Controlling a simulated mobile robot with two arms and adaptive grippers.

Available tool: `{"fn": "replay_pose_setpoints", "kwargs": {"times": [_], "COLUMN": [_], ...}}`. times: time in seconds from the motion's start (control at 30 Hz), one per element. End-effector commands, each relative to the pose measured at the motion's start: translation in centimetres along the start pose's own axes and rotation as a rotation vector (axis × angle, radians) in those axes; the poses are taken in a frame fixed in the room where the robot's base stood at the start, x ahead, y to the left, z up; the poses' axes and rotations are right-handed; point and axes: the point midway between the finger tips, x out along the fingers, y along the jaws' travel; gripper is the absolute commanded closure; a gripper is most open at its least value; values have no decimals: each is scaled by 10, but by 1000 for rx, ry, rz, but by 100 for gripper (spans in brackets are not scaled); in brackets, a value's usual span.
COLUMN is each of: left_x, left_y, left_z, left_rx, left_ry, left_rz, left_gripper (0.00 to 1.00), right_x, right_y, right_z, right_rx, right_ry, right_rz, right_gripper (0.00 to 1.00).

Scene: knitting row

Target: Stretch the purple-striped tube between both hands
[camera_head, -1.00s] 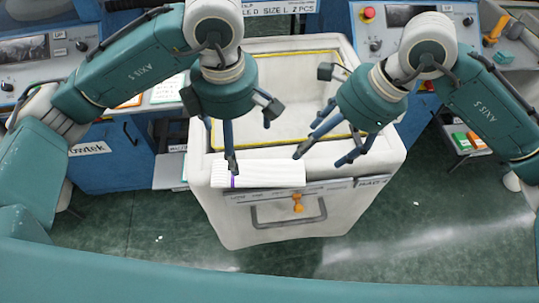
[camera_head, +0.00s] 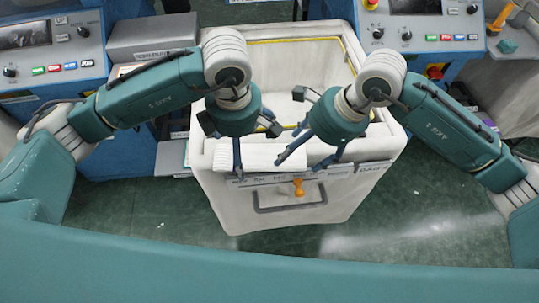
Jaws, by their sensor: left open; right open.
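The white ribbed tube (camera_head: 262,153) lies flat along the front rim of a pale bin (camera_head: 213,186). Its purple stripe cannot be made out now, with my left gripper's finger in front of that part. My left gripper (camera_head: 239,160) is open, pointing down at the tube's left part, with one finger crossing the tube. My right gripper (camera_head: 299,161) is open at the tube's right end, with its front fingers close to that end. Whether either gripper touches the tube cannot be told.
The bin has a yellow-edged opening behind the tube, and a grey handle (camera_head: 290,208) and an orange knob (camera_head: 298,187) on its front. Consoles with buttons stand behind at left (camera_head: 50,50) and right (camera_head: 420,28). The green floor (camera_head: 150,205) is clear in front.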

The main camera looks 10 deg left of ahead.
Motion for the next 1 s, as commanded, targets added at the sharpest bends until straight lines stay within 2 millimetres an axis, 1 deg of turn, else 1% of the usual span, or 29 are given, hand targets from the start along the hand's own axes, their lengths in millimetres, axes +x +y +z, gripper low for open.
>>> {"fn": "replay_pose_setpoints", "kwargs": {"times": [0.03,0.13,0.43,0.47,0.5,0.57,0.6,0.63,0.67,1.0], "left_x": [4,9,10,10,10,10,10,10,11,11], "left_y": [0,0,0,0,0,0,0,0,0,-2], "left_z": [0,0,0,0,0,0,0,0,-1,-1], "left_rx": [-1,0,1,1,1,1,1,1,1,2], "left_ry": [1,1,1,1,1,1,1,1,2,5], "left_rz": [-1,0,1,1,1,1,0,0,0,-4], "left_gripper": [1,1,1,5,13,25,33,39,44,45], "right_x": [4,9,10,10,10,10,10,10,10,10], "right_y": [0,0,0,0,0,0,0,0,0,-1], "right_z": [0,0,0,0,0,0,0,0,-1,-2], "right_rx": [1,1,0,0,0,0,1,1,1,4], "right_ry": [0,0,0,0,0,0,1,1,1,5], "right_rz": [2,1,0,0,0,0,0,0,-1,-3], "right_gripper": [23,23,23,27,35,47,55,60,60,61]}}
